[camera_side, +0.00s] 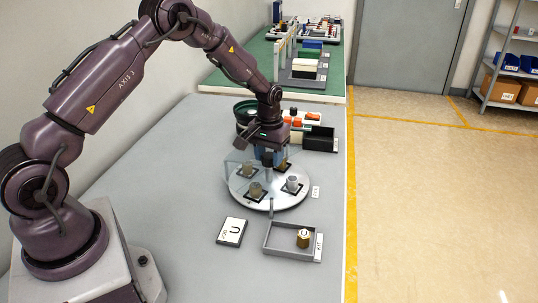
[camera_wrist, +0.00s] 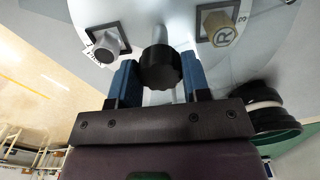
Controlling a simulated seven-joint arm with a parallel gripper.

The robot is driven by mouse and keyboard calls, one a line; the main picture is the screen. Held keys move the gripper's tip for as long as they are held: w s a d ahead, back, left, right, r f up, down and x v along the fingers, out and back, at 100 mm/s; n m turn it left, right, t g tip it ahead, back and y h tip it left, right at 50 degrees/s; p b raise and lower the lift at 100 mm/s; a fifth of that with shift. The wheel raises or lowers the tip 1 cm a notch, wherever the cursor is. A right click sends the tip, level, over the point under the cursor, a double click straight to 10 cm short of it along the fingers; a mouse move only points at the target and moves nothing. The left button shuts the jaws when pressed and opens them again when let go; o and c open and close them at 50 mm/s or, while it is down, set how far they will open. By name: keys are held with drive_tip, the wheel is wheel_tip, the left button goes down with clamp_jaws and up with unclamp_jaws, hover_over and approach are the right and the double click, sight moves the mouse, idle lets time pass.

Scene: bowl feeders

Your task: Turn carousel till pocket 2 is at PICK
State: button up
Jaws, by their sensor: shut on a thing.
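The carousel (camera_side: 272,202) is a pale round disc on the bench, with dark square pockets around its edge. A silver part (camera_side: 293,184) sits in its right pocket, near a small white label (camera_side: 316,192) that is too small to read. Brownish parts sit in other pockets, one at the front left (camera_side: 255,190). In the wrist view a brass part (camera_wrist: 220,30) marked R sits near a "3"; a silver part (camera_wrist: 108,43) is at left. My gripper (camera_wrist: 160,80) is shut on the black centre knob (camera_wrist: 160,66), one blue finger on each side. No pocket number 2 is readable.
A grey tray (camera_side: 284,252) holds a hexagonal brass part (camera_side: 303,238) in front of the carousel. A black bin (camera_side: 320,138) and orange pieces stand behind. The left bench is clear.

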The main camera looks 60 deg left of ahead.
drive_tip(key=shift+r+m, duration=0.1)
drive_tip(key=shift+m, duration=7.2)
drive_tip(key=o, duration=1.3)
wheel_tip(320, 180, up, 13)
drive_tip(key=shift+f, duration=0.1)
